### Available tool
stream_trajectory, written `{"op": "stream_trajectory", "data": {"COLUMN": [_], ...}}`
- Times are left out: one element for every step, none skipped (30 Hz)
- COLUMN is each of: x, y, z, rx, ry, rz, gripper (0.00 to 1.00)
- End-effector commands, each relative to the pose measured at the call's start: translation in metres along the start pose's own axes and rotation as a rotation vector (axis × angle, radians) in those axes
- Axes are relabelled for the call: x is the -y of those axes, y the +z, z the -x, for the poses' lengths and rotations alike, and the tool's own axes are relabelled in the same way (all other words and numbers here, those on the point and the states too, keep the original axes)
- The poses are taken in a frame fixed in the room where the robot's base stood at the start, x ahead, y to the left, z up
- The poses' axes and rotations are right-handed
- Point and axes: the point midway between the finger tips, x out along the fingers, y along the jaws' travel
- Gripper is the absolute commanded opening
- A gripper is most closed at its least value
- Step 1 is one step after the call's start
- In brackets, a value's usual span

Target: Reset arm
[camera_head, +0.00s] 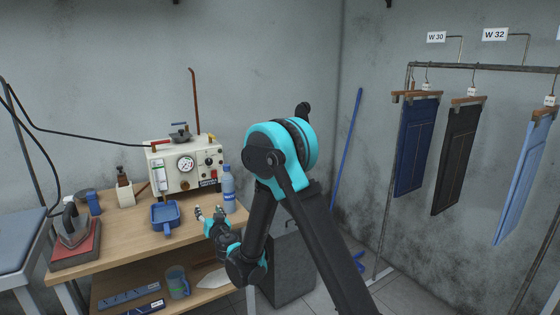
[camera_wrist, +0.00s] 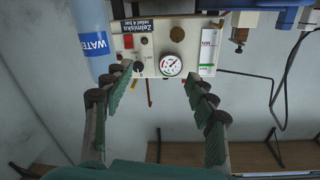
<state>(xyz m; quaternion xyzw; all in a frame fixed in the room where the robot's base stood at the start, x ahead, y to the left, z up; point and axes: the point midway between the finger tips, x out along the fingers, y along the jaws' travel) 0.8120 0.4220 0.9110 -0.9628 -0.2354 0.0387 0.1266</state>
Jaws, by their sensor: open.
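My arm rises at the centre of the head view and bends down to the left. My gripper (camera_head: 209,213) is over the front right part of the wooden table (camera_head: 120,232), near the water bottle (camera_head: 228,190). In the wrist view my gripper (camera_wrist: 158,88) has its two green-padded fingers spread apart with nothing between them. Beyond the fingers is the white machine (camera_head: 185,168) with a round gauge (camera_wrist: 171,65). The bottle also shows at the upper left of the wrist view (camera_wrist: 92,40).
An iron (camera_head: 71,223) stands on a red pad at the table's left. A grey cabinet (camera_head: 290,265) is behind my arm. Trousers (camera_head: 415,148) hang from a rail at the right.

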Motion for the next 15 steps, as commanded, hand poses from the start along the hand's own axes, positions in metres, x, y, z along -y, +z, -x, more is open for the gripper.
{"op": "stream_trajectory", "data": {"x": [-0.007,-0.013,-0.020,-0.025,-0.032,-0.040,-0.048,-0.056,-0.066,-0.074,-0.084,-0.096,-0.106,-0.117,-0.133], "y": [-0.005,-0.008,-0.013,-0.015,-0.019,-0.024,-0.028,-0.033,-0.038,-0.042,-0.046,-0.052,-0.057,-0.062,-0.068], "z": [0.002,0.003,0.004,0.005,0.007,0.009,0.011,0.014,0.018,0.021,0.025,0.030,0.035,0.040,0.049], "rx": [-0.001,0.000,0.000,0.000,0.001,0.003,0.005,0.007,0.010,0.014,0.018,0.025,0.031,0.038,0.051], "ry": [0.017,0.029,0.045,0.056,0.072,0.092,0.109,0.127,0.152,0.170,0.193,0.221,0.245,0.272,0.309], "rz": [0.002,0.003,0.007,0.008,0.011,0.015,0.017,0.021,0.024,0.028,0.032,0.036,0.039,0.044,0.050], "gripper": [0.57,0.57,0.57,0.57,0.57,0.57,0.57,0.57,0.57,0.57,0.57,0.57,0.57,0.57,0.57]}}
